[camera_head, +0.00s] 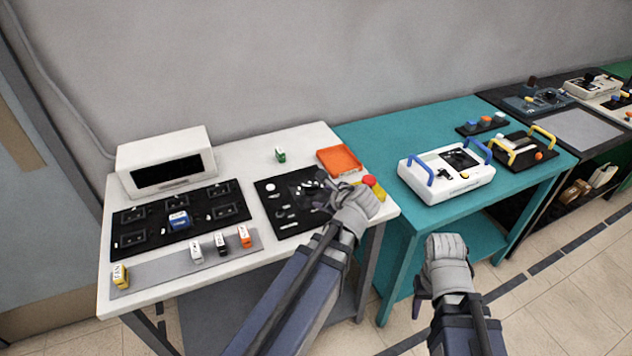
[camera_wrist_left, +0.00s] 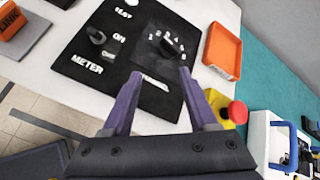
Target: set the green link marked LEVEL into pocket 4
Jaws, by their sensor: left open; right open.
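The green link (camera_head: 280,155) stands on the white table behind the black meter panel; its marking is too small to read. The black pocket board (camera_head: 157,212) lies at the left with several dark pockets; their numbers are not readable. A blue link (camera_head: 179,219) sits in its middle. My left gripper (camera_head: 324,189) is above the meter panel's right side, apart from the green link. In the left wrist view its purple fingers (camera_wrist_left: 157,82) are spread with nothing between them. My right gripper (camera_head: 424,284) is in front of the teal table, open and away from the links.
A grey strip (camera_head: 165,277) holds white, black, orange and yellow links. The meter panel (camera_wrist_left: 97,60) has a dial and knobs. An orange tray (camera_head: 340,160) and a red button on a yellow base (camera_wrist_left: 237,112) are at the right. A white cabinet (camera_head: 165,150) stands behind the board.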

